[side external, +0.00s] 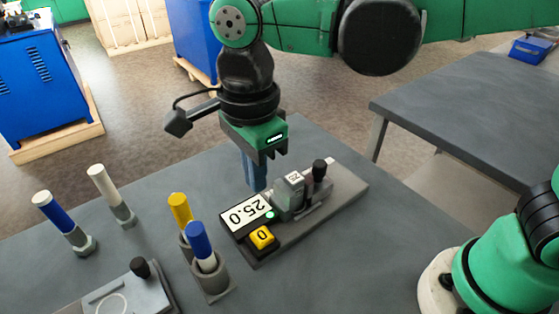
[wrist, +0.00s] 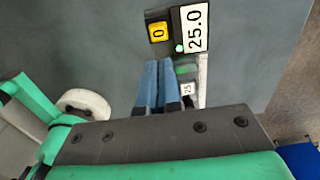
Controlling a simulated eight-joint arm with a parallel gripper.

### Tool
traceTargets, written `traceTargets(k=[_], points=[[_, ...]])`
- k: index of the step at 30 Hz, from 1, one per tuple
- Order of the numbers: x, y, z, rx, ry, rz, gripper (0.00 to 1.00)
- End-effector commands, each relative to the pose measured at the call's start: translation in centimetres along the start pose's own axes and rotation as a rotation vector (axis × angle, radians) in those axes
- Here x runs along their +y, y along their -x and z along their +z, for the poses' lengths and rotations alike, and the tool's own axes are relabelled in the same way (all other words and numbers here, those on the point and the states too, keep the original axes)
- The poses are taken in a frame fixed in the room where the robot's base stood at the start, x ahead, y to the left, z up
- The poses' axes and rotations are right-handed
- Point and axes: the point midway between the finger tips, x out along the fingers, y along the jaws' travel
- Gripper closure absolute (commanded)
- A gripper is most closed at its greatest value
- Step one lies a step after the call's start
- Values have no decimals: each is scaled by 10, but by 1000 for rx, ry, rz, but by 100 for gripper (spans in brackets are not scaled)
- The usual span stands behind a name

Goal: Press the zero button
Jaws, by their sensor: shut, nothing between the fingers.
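The zero button (side external: 262,238) is yellow with a black "0" and sits on a dark base at the near end of a grey device. In the wrist view the zero button (wrist: 157,31) lies just beyond my fingertips. Beside it a white display (side external: 246,213) reads 25.0, and a small green light is lit. My gripper (side external: 256,187) points down with its blue fingers shut and empty. It appears behind the display in the side view, apart from the button. In the wrist view the two fingers (wrist: 158,62) lie side by side. Their height above the device is hard to tell.
The device's grey block (side external: 288,196) and black knob (side external: 319,170) stand right of my fingers. Blue, white and yellow capped cylinders (side external: 204,247) stand in holders to the left. Another grey device (side external: 120,298) is at the front left. Open table lies behind.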

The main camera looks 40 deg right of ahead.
Motion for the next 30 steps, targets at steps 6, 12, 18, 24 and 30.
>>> traceTargets(k=[6,12,18,24,30], points=[[0,17,0,0,0,0,100],[0,20,0,0,0,0,100],[0,19,-1,-1,4,-2,100],[-6,18,-28,-33,196,-75,100],[-11,11,-87,0,655,-276,100]])
